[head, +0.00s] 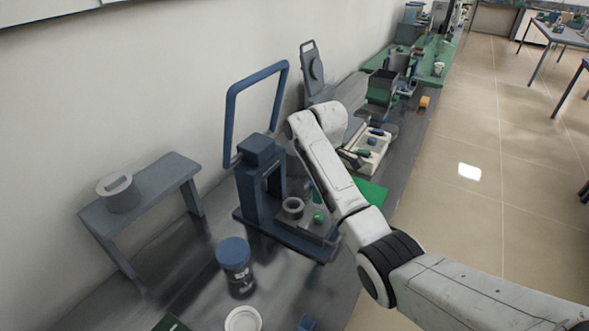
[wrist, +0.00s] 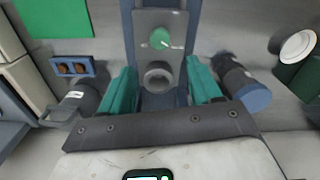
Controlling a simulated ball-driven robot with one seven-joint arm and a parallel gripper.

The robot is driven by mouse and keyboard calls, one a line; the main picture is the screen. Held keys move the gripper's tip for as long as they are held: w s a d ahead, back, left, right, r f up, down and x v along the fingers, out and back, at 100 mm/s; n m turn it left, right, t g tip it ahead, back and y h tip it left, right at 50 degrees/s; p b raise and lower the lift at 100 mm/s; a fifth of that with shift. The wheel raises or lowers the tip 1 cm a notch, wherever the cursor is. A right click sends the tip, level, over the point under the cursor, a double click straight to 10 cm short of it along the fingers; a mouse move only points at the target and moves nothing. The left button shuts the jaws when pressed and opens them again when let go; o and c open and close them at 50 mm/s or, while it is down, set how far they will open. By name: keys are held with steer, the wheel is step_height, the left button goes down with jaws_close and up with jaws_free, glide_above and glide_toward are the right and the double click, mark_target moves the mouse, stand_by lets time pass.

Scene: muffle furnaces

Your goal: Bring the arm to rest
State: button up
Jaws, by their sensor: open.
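My gripper (wrist: 160,70) shows in the wrist view with its two teal fingers spread apart and nothing held between them. Below and between the fingers is a blue stand (wrist: 182,20) with a grey plate carrying a grey ring-shaped cup (wrist: 158,76) and a round green piece (wrist: 160,38). In the head view my white arm reaches out bent over the bench, and its end is mostly hidden behind the arm link. The blue stand (head: 249,200), grey cup (head: 292,207) and green piece (head: 319,216) sit just left of the arm.
A jar with a blue lid (head: 234,252) and a white dish (head: 243,319) stand in front of the stand. A small grey table (head: 160,184) bears a grey cylinder (head: 119,194). A cream tray (head: 371,150) and green mat (head: 371,191) lie behind. Open floor is right.

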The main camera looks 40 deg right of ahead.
steer(key=s+a+f+m+b, duration=0.1)
steer(key=s+a+f, duration=0.6)
steer(key=s+a+f+m, duration=0.2)
steer(key=s+a+f, duration=0.5)
steer(key=shift+s+a+f+t+y+b, duration=0.15)
steer(key=shift+a+f+t+y+b, duration=0.15)
steer(key=shift+y+b, duration=0.1)
steer(key=s+a, duration=0.1)
steer(key=s, duration=0.2)
steer(key=s+f+m, duration=0.1)
steer(key=s, duration=0.2)
steer(key=s+a+f+m, duration=0.1)
steer(key=s, duration=0.2)
steer(key=shift+a, duration=0.35)
steer(key=s+r+m+h+b, duration=0.1)
steer(key=s+r+m, duration=0.1)
steer(key=s, duration=0.9)
steer(key=shift+s, duration=0.35)
